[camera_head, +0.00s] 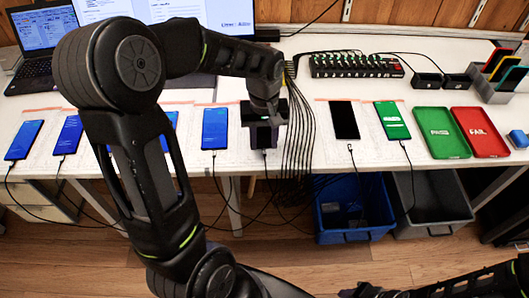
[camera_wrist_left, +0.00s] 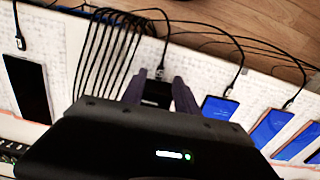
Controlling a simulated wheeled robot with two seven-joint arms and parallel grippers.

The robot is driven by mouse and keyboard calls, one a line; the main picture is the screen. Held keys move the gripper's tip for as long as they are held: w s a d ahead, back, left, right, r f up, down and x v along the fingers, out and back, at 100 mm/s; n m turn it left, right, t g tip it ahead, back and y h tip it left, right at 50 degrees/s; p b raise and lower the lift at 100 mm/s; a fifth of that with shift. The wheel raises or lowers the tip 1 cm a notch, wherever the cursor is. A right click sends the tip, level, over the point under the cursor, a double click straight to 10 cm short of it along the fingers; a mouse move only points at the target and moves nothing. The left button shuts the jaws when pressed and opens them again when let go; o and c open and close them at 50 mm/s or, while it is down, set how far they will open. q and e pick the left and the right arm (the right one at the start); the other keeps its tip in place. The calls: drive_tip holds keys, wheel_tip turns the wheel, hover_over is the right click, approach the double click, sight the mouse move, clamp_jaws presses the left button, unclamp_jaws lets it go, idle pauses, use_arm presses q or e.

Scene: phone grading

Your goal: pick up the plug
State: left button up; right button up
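My left gripper (camera_head: 263,132) is over a phone (camera_head: 245,112) in the middle of the row, pointing down at its near end. In the left wrist view its two purple-grey fingers (camera_wrist_left: 160,84) are apart. The plug (camera_wrist_left: 160,73) shows dark and small between and just beyond the fingertips, with its black cable running away toward the table edge. I cannot tell whether either finger touches it. Most of the phone is hidden by the gripper. Part of my right gripper (camera_head: 368,291) shows at the bottom edge of the head view; its fingers are unclear.
A black phone (camera_head: 344,120) and a green-screen phone (camera_head: 392,120) lie to the right; a blue-screen phone (camera_head: 214,128) lies left. Several black cables (camera_head: 298,130) hang beside the gripper. Green (camera_head: 440,133) and red (camera_head: 480,132) trays lie right. Bins (camera_head: 352,222) stand below.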

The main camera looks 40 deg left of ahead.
sight(264, 152)
use_arm(q)
drive_tip(key=shift+f, duration=1.45)
drive_tip(key=shift+f, duration=0.25)
clamp_jaws()
